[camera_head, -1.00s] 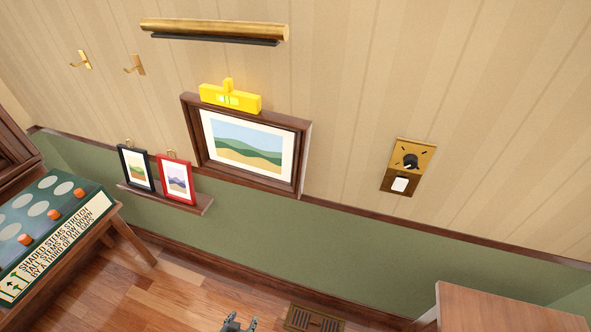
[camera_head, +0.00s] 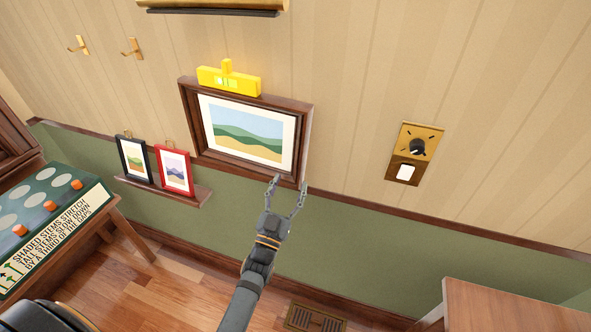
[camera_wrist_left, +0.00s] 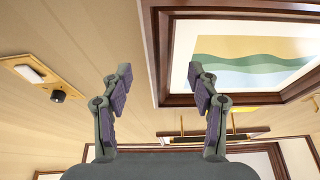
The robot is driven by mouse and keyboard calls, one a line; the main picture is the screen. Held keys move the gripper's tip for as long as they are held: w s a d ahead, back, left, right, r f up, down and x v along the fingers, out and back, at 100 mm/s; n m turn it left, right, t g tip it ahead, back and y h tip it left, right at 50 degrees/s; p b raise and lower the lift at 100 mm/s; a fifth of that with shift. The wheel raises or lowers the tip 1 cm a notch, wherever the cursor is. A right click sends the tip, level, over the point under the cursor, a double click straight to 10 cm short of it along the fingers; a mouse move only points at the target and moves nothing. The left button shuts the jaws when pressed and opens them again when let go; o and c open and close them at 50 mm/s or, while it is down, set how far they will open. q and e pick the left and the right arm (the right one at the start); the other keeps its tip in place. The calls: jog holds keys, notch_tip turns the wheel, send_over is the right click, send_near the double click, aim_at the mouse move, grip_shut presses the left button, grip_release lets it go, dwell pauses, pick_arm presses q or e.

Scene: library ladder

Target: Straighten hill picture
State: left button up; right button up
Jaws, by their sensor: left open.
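The hill picture (camera_head: 246,137) hangs on the wall in a dark wood frame. It also shows close up in the left wrist view (camera_wrist_left: 245,55). A yellow level (camera_head: 229,80) sits on the frame's top edge; I cannot tell its bubble position. The frame slopes down to the right in the head view, but I cannot judge its true tilt. My left gripper (camera_head: 289,184) is open and empty at the frame's lower right corner. In the left wrist view its fingers (camera_wrist_left: 160,72) are spread, with the frame corner behind them. I cannot tell whether they touch it. My right gripper is not in view.
A brass lamp (camera_head: 212,6) is above the picture. Two small framed pictures, black (camera_head: 134,159) and red (camera_head: 174,169), stand on a ledge to the left. A brass switch plate (camera_head: 413,155) is on the right. A wooden cabinet top (camera_head: 510,305) is at lower right.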

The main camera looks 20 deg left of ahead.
aim_at(295, 170)
pick_arm(q)
jog(key=x, duration=0.4)
jog(key=shift+w+p, duration=0.35)
jog(key=shift+w, duration=0.05)
jog(key=shift+r, duration=0.15)
grip_shut()
